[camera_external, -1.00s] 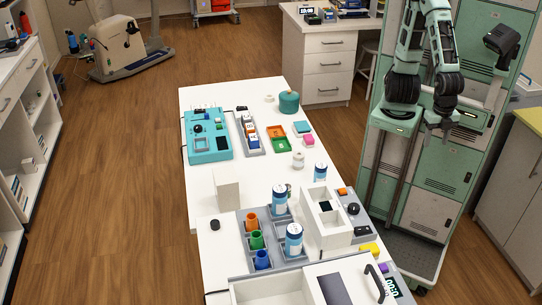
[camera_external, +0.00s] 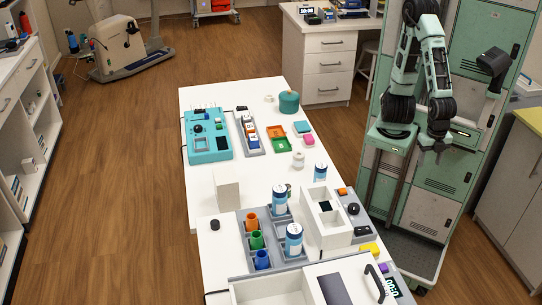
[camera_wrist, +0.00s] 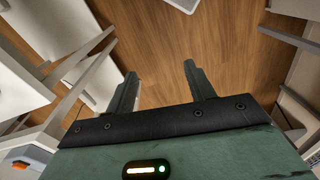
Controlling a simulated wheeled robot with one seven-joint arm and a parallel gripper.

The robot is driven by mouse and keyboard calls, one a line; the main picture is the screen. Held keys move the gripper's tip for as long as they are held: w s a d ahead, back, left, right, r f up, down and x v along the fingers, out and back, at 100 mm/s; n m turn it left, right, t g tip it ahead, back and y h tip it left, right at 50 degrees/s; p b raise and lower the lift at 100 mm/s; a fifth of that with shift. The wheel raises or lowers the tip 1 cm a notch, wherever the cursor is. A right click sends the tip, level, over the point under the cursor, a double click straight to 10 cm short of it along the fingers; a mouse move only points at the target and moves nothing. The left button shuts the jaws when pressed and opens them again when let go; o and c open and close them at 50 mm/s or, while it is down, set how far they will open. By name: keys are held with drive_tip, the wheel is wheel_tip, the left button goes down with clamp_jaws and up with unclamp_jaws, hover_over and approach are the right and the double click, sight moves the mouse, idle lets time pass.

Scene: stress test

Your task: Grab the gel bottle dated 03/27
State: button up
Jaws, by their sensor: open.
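Three white-and-blue bottles stand on the white table. One bottle (camera_external: 279,199) is at the back of the grey tray, another bottle (camera_external: 294,239) is at its right front, and a third bottle (camera_external: 320,172) stands farther back near the table's right edge. Their dates are too small to read, so I cannot tell which is 03/27. My gripper (camera_external: 435,155) is off the table's right side, apart from all bottles. In the wrist view my gripper (camera_wrist: 160,82) is open and empty above the wooden floor.
The grey tray (camera_external: 247,224) also holds orange, green and blue cups. A white box with wells (camera_external: 330,238) stands right of it. A teal device (camera_external: 207,143) and small coloured trays lie farther back.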

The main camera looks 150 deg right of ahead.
drive_tip(key=shift+o, duration=0.9)
